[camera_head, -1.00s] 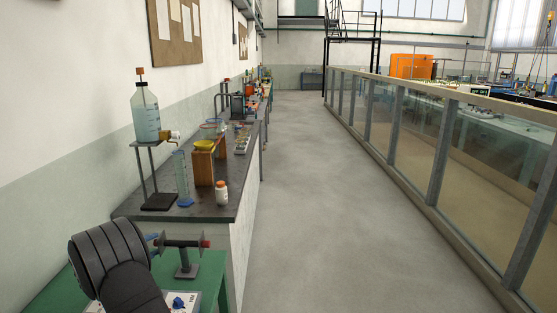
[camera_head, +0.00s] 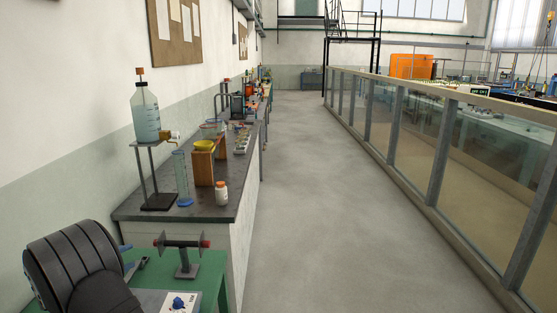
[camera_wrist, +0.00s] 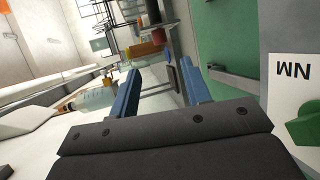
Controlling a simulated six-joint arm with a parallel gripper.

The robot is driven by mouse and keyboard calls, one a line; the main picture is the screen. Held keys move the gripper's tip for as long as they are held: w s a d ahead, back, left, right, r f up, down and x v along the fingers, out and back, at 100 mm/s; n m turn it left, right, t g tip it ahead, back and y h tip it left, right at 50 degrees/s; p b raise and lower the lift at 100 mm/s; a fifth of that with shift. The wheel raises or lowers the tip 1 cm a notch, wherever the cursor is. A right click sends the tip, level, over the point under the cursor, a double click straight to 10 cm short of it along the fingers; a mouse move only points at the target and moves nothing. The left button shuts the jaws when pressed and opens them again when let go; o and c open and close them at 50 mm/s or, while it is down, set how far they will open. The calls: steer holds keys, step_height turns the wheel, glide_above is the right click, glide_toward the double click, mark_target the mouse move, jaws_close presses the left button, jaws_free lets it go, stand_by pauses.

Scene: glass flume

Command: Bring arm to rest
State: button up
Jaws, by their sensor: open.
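My gripper (camera_wrist: 162,92) shows in the wrist view with its two blue fingers apart and nothing between them. In the head view my dark, ribbed arm is at the lower left, in front of the green table (camera_head: 205,278). The fingers are mostly hidden there behind the arm; a bit of blue shows at its right edge. In the wrist view the green table top (camera_wrist: 232,40) lies to the right of the fingers, and they look clear of it.
A stand with red-tipped ends (camera_head: 184,258) and a box with a blue knob (camera_head: 170,302) are on the green table. The dark bench (camera_head: 228,206) behind carries a bottle, a cylinder and a white jar (camera_head: 221,192). The floor (camera_head: 330,200) between bench and glass flume (camera_head: 475,160) is clear.

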glide_toward(155, 243)
steer(key=x, duration=0.8)
steer(key=shift+w+f, duration=0.25)
steer(key=shift+w, duration=0.05)
steer(key=shift+r+n+g+y, duration=0.3)
steer(key=shift+n+g, duration=0.1)
steer(key=shift+g, duration=0.8)
steer(key=v, duration=1.8)
steer(key=shift+w+a+f+m+t+h, duration=0.3)
steer(key=shift+w+a+f+m+h, duration=0.7)
steer(key=shift+w+a+f+h, duration=0.4)
steer(key=shift+a, duration=0.1)
